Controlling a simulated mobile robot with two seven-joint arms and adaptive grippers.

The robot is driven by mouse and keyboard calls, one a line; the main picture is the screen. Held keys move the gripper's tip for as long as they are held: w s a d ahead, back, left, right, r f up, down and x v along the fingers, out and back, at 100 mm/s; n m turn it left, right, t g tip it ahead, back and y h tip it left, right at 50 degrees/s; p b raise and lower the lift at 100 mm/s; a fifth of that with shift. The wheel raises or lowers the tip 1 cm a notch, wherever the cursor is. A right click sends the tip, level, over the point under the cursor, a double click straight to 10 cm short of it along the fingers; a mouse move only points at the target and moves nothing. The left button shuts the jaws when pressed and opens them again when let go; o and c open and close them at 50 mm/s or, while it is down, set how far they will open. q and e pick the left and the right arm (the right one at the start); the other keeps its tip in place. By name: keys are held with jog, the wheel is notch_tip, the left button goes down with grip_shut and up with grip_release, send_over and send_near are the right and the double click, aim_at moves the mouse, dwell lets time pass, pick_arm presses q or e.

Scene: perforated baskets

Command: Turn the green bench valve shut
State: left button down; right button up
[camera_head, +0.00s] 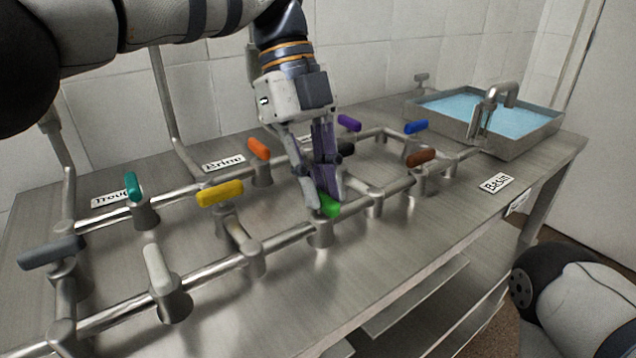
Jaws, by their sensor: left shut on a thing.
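The green valve handle (331,206) is on the front pipe run of the steel bench, near its middle. My left gripper (322,203) reaches down from above and is shut on this handle. The fingers hide most of the handle; its bright green end shows at the right of the fingertips. The valve body (320,234) stands upright below it on the pipe. My right gripper is not in view; only part of my right arm shows at the lower right.
Close by are a yellow handle (220,193), an orange handle (258,149), a brown handle (420,157) and a purple handle (349,123). A teal handle (132,187) and a white handle (157,268) stand left. A water-filled basin (541,140) is at the back right.

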pick_arm(q)
jog(key=shift+f+m, duration=0.1)
jog(key=shift+m, duration=0.3)
jog(key=c, duration=1.6)
grip_release()
